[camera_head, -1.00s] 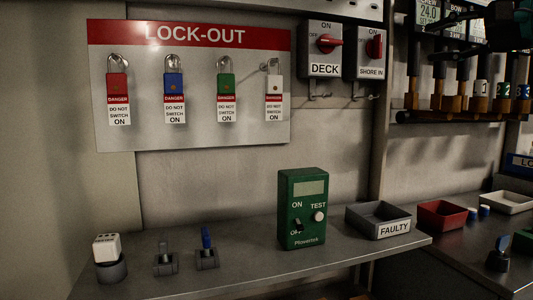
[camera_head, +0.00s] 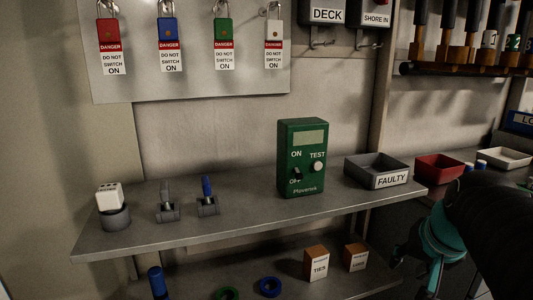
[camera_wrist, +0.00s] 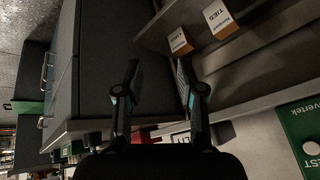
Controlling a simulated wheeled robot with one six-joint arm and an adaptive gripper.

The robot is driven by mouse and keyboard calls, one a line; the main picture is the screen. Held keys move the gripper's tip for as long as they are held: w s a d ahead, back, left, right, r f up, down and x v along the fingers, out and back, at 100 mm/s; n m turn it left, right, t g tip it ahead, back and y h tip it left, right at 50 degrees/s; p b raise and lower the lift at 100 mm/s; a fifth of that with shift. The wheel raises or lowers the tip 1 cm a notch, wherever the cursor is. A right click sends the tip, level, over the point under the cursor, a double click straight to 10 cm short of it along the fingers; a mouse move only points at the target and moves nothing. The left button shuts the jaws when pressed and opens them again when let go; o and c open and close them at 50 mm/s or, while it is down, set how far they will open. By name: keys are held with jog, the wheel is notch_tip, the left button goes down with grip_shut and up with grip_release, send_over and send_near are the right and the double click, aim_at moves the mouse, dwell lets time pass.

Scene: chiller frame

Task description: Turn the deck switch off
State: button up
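The deck switch (camera_head: 327,12) is at the top edge of the head view. Only its lower part with the DECK label shows; its red handle is out of frame. My gripper shows in the wrist view (camera_wrist: 161,85) with its two fingers apart and nothing between them. In the head view my teal and black arm end is at the lower right, low beside the bench and well below and to the right of the switch. The wrist view does not show the switch.
The SHORE IN switch (camera_head: 376,16) is right of the deck switch, with hooks below. The lock-out board (camera_head: 190,86) hangs to the left. On the shelf stand a green tester (camera_head: 302,185) and a FAULTY tray (camera_head: 393,181).

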jog(key=s+a+f+n, duration=0.5)
jog(key=s+a+f, duration=0.2)
jog(key=a, duration=0.3)
jog(key=shift+s+a+f+n+y, duration=0.15)
jog(key=shift+s+f+n+y, duration=0.15)
jog(key=shift+s, duration=0.6)
